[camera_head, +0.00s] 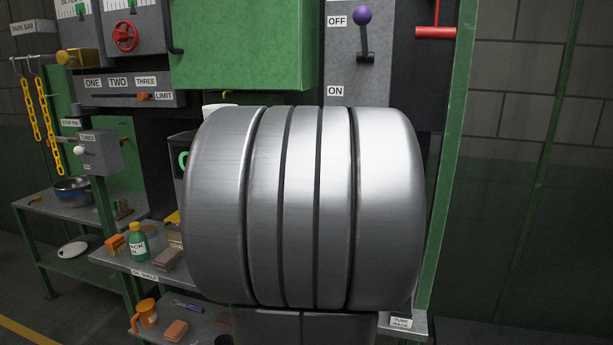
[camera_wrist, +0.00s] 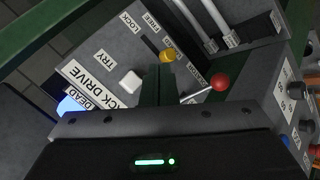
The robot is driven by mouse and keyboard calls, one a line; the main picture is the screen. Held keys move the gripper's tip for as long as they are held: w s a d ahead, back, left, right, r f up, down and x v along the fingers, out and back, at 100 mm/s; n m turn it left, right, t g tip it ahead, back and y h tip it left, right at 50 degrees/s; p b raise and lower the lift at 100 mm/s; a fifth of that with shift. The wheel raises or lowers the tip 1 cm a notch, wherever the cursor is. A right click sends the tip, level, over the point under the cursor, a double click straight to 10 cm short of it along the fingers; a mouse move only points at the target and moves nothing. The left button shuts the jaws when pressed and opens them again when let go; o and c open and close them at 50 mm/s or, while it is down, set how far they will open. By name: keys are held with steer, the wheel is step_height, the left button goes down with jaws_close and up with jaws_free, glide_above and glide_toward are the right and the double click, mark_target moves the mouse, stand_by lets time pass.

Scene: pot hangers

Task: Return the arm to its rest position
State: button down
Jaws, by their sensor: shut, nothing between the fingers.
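My gripper (camera_wrist: 158,72) shows in the wrist view, its fingers together with nothing between them. Its body fills the bottom of that view, with a green light strip. It points over a grey panel (camera_wrist: 110,62) with labels, seen tilted. A large silver cylinder, which seems to be part of my arm, fills the middle of the head view and hides what is behind it. My gripper does not show in the head view.
In the wrist view, a red ball knob (camera_wrist: 221,82), a yellow knob (camera_wrist: 168,56) and a white button (camera_wrist: 131,80) surround the fingers.

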steer(key=w+d+p, duration=0.2)
steer(key=w+p, duration=0.1)
steer(key=w, duration=0.5)
steer(key=s+a+f+b, duration=0.1)
steer(key=s+a+b, duration=0.2)
steer(key=s, duration=0.9)
steer(key=shift+b, duration=0.45)
